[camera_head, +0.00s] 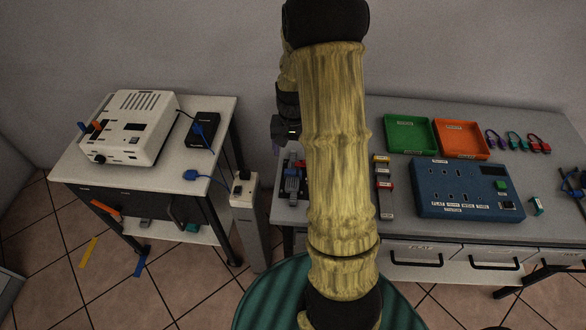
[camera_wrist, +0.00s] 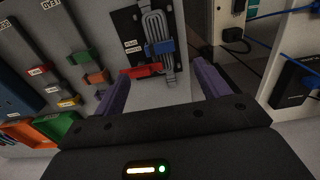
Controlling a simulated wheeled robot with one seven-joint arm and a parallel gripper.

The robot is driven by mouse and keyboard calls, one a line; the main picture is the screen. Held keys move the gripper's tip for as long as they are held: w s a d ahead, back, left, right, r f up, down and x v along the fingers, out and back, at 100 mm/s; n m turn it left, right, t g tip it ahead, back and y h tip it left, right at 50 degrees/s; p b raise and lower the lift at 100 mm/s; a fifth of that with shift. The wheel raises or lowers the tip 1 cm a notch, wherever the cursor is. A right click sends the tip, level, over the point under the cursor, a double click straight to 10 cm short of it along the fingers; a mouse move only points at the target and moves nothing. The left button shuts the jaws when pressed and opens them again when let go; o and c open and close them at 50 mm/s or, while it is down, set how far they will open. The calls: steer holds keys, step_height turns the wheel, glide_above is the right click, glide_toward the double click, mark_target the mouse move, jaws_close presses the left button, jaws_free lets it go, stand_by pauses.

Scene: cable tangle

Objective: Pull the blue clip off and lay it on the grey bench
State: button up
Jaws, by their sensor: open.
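A blue clip (camera_wrist: 160,47) sits across a looped bundle of grey cable (camera_wrist: 154,24) on a black board (camera_wrist: 128,38) in the wrist view. A red clip (camera_wrist: 145,70) is below it, near the bundle's lower end. In the head view, the bundle (camera_head: 291,188) is partly hidden by my arm. My gripper (camera_wrist: 158,88) is open and empty, its purple fingers spread, with the blue clip beyond the gap between them. In the head view my gripper (camera_head: 277,146) is above the left end of the grey bench (camera_head: 287,213).
The bench holds a green tray (camera_head: 408,133), an orange tray (camera_head: 461,139), a blue panel (camera_head: 466,190) and several coloured clips. A white device (camera_head: 130,125) and a black box (camera_head: 203,132) stand on the left table. A white post (camera_head: 245,190) with plugs stands between the tables.

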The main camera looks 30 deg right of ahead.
mark_target(293, 171)
step_height(293, 171, down, 10)
stand_by(0.5)
steer(key=shift+c, duration=0.2)
steer(key=c, duration=1.1)
steer(key=shift+r+p, duration=0.25)
steer(key=shift+p, duration=0.15)
steer(key=shift+r+p, duration=1.7)
steer(key=shift+r, duration=0.5)
